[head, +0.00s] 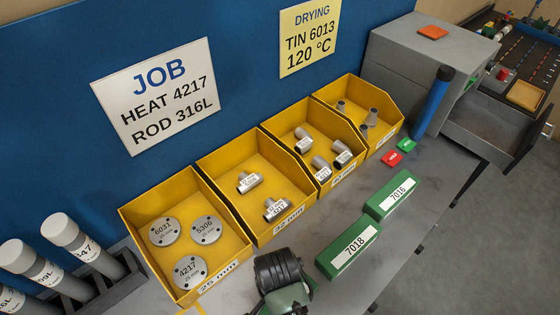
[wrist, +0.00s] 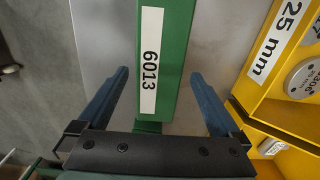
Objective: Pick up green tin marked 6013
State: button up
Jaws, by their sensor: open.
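The green tin marked 6013 (wrist: 177,60) shows in the wrist view as a long green box with a white label. It runs from the top edge down toward the gripper's palm. My gripper (wrist: 160,74) is open, with one blue finger on each side of the tin. Two other green tins, 7018 (head: 349,250) and 7016 (head: 391,195), lie on the bench.
Yellow bins (head: 128,221) of discs and fittings line the bench back; the 25 mm bin wall (wrist: 262,70) stands close right of the gripper. Rod tubes (head: 68,240) stand at left. A grey oven (head: 405,60) and a blue cylinder (head: 432,103) are at far right.

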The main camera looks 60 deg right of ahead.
jog(key=shift+s+d+f+p, duration=0.15)
jog(key=shift+f+p, duration=0.15)
jog(key=shift+f, duration=0.95)
jog(key=shift+w+d+f+p, duration=0.15)
jog(key=shift+f+p, duration=0.1)
jog(key=shift+f, duration=0.95)
jog(key=shift+s, duration=0.1)
grip_shut()
jog(key=shift+r, duration=0.1)
